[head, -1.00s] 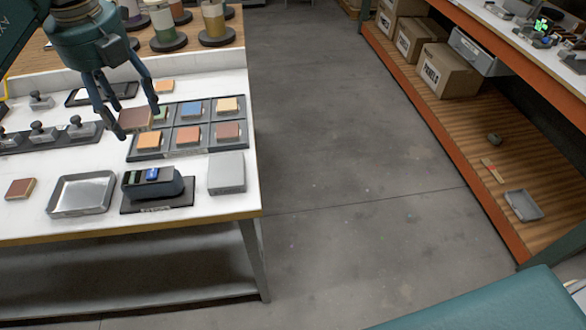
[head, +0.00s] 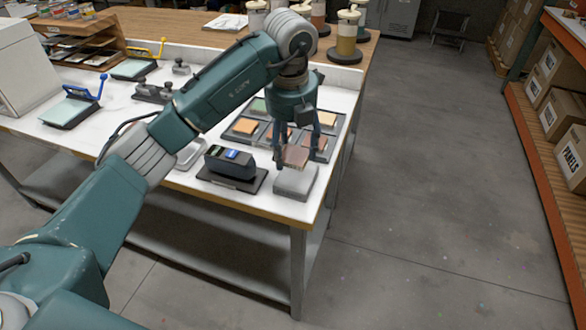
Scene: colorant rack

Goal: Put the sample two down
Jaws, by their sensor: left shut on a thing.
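My left gripper (head: 298,160) is shut on a reddish-brown sample (head: 296,156), a small square tile. It holds the sample over the light grey block (head: 293,183) at the table's front right corner. I cannot tell whether the sample touches the block. Behind the gripper is the dark sample rack (head: 336,131) with orange, reddish and green tiles in its compartments; my arm and gripper hide part of it. My right gripper is not in view.
A black device (head: 231,164) on a dark plate stands left of the block. A metal tray (head: 190,154) is partly hidden behind my arm. Lidded containers (head: 346,38) stand on the wooden surface behind. Open floor (head: 430,190) lies to the right of the table.

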